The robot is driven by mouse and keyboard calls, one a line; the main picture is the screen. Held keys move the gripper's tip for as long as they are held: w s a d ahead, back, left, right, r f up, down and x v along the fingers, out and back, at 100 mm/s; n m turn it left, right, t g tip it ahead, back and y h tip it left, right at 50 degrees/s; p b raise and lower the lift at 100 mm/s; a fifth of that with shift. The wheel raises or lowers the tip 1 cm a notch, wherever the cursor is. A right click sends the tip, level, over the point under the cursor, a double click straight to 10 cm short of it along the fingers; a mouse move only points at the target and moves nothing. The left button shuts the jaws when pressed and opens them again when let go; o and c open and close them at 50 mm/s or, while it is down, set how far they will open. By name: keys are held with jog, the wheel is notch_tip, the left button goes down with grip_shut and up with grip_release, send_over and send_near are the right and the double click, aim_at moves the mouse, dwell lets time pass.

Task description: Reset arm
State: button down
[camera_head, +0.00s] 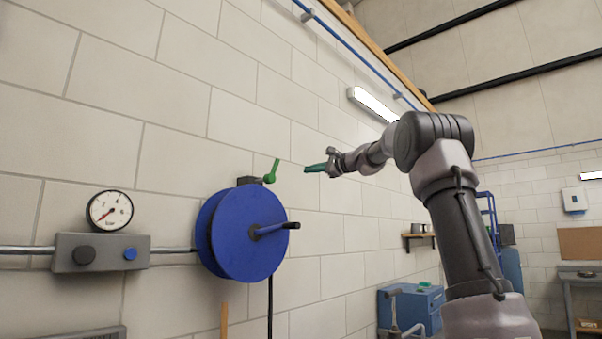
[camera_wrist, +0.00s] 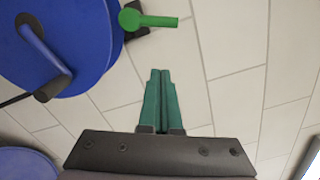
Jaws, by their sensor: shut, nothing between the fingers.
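My gripper (camera_head: 307,168) is raised near the block wall, at the end of my outstretched arm. In the wrist view its two green fingers (camera_wrist: 160,72) lie side by side, shut, with nothing between them. A green lever (camera_head: 271,175) sits on top of the blue hose reel (camera_head: 240,262), a little left of my fingertips. The lever also shows in the wrist view (camera_wrist: 150,20), ahead of the fingers and apart from them. The blue reel (camera_wrist: 85,25) fills the upper left of that view.
A pressure gauge (camera_head: 110,210) stands on a grey box (camera_head: 75,265) left of the reel. A blue cabinet (camera_head: 415,305) and a small shelf (camera_head: 419,241) are farther back along the wall. A lamp (camera_head: 372,104) is above my wrist.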

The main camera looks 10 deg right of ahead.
jog(key=shift+s+d+f, duration=0.1)
jog(key=shift+s+d, duration=0.25)
jog(key=shift+d, duration=0.1)
jog(key=s+a+f+n+g+h, duration=0.25)
jog(key=s+f, duration=0.35)
jog(key=s, duration=0.3)
jog(key=s+a+f+n+g+h, duration=0.1)
jog(key=s+a+f+n, duration=0.1)
jog(key=s+a+f, duration=0.35)
jog(key=s+d+f+n+g+h, duration=0.1)
jog(key=s+d+f+n+h, duration=0.2)
jog(key=s+f, duration=0.9)
jog(key=s+d+f+n+g+h, duration=0.2)
jog(key=s+d+f+n+h, duration=0.1)
jog(key=s+f, duration=0.9)
jog(key=s+d, duration=0.1)
jog(key=s, duration=0.4)
jog(key=shift+s+d, duration=0.2)
jog(key=shift+d, duration=0.1)
